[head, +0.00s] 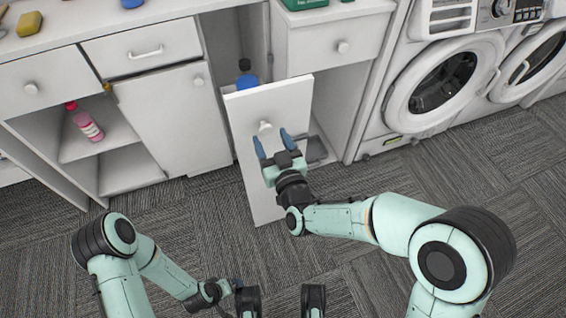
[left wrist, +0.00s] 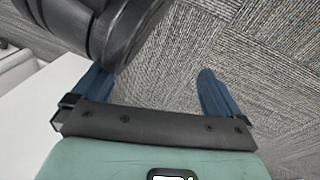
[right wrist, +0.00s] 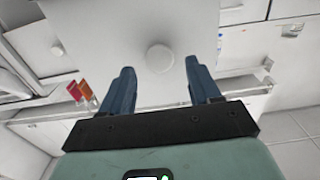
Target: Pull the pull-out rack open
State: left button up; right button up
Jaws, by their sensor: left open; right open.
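The pull-out rack has a tall white front panel (head: 250,190) with a round white knob (head: 265,127). The panel stands out from the cabinet opening, and a blue bottle (head: 246,78) shows behind it. My right gripper (head: 274,143) is open in front of the panel, its blue fingers just short of the knob. In the right wrist view the knob (right wrist: 160,58) appears between and beyond the two open fingertips, with nothing held. My left gripper (left wrist: 151,78) is open and empty over the carpet; in the head view it is low, left of centre.
A white door (head: 175,120) and an open shelf with a pink bottle (head: 88,124) are left of the rack. A drawer (head: 335,46) is to the right, then washing machines (head: 440,80). Grey carpet (head: 350,270) in front is clear.

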pick_arm(q)
jog(key=shift+w+d+r+t+p, duration=0.2)
jog(key=shift+w+r+t+p, duration=0.25)
jog(key=shift+w+r, duration=0.6)
pick_arm(e)
jog(key=v, duration=1)
jog(key=shift+s, duration=0.25)
